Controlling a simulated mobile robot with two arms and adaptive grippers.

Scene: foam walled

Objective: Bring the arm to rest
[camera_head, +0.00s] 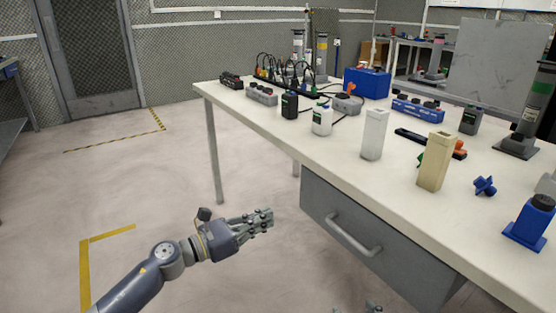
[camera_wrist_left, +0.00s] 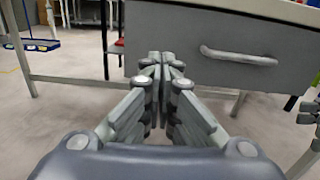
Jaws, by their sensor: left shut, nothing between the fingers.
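My left gripper (camera_head: 266,217) is shut and empty in the head view. It hangs over open floor at the left of the workbench, below the tabletop level in the picture and left of the drawer. The left wrist view shows its fingers (camera_wrist_left: 165,62) closed together, pointing toward the drawer front (camera_wrist_left: 215,50). My right gripper shows only as a small piece (camera_head: 372,308) at the bottom edge of the head view. Its fingers are too cut off to read.
The white workbench (camera_head: 255,108) carries bottles, a beige block (camera_head: 435,162), a white container (camera_head: 374,135), a blue box (camera_head: 367,82) and several devices. Its grey drawer (camera_head: 375,235) has a protruding handle (camera_head: 350,238). The floor (camera_head: 110,190) at left is clear, with yellow tape marks.

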